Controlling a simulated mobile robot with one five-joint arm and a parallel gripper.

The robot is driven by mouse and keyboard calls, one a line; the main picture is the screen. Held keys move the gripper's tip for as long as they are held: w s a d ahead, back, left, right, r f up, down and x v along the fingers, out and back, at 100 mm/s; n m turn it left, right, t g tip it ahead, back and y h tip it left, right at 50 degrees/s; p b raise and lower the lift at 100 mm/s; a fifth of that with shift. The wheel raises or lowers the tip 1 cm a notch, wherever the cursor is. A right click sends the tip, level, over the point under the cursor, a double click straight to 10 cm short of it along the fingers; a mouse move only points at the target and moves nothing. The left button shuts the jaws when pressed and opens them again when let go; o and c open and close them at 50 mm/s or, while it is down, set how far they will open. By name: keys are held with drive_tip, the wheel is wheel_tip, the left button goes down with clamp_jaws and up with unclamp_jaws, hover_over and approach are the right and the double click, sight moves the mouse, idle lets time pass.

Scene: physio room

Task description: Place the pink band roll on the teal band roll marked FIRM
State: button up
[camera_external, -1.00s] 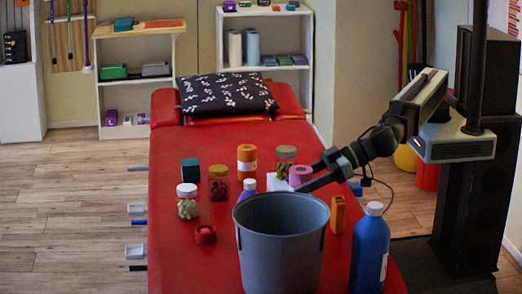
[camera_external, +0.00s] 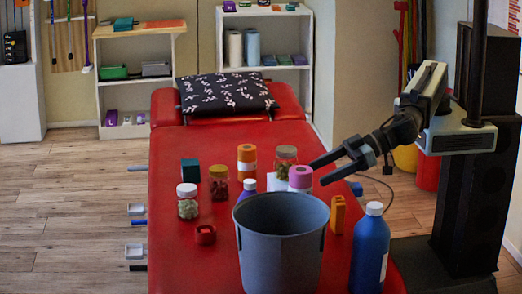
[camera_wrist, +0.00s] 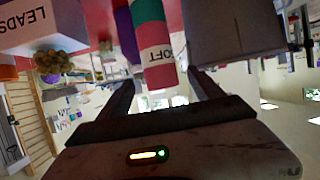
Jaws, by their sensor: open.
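The pink band roll (camera_external: 300,173) stands upright behind the grey bucket in the external view. In the upside-down wrist view the pink band roll (camera_wrist: 159,72) has a label reading "OFT", its first letter cut off. The teal band roll (camera_wrist: 148,11) shows directly beyond it, in line, so the pink roll appears to sit on top of it. The FIRM mark cannot be read, and the bucket hides the teal roll in the external view. My gripper (camera_external: 318,174) is open and empty, just right of the pink roll. Its fingers (camera_wrist: 162,88) flank the pink roll's near end.
The grey bucket (camera_external: 280,250) stands in front. A blue bottle (camera_external: 370,250) and an orange box (camera_external: 337,215) stand to the right. Jars (camera_external: 188,203), an orange roll (camera_external: 247,160) and a red ring (camera_external: 205,235) are to the left.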

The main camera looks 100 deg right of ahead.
drive_tip(key=p+v, duration=0.1)
drive_tip(key=v, duration=0.4)
drive_tip(key=shift+s+r, duration=0.1)
drive_tip(key=shift+s, duration=0.1)
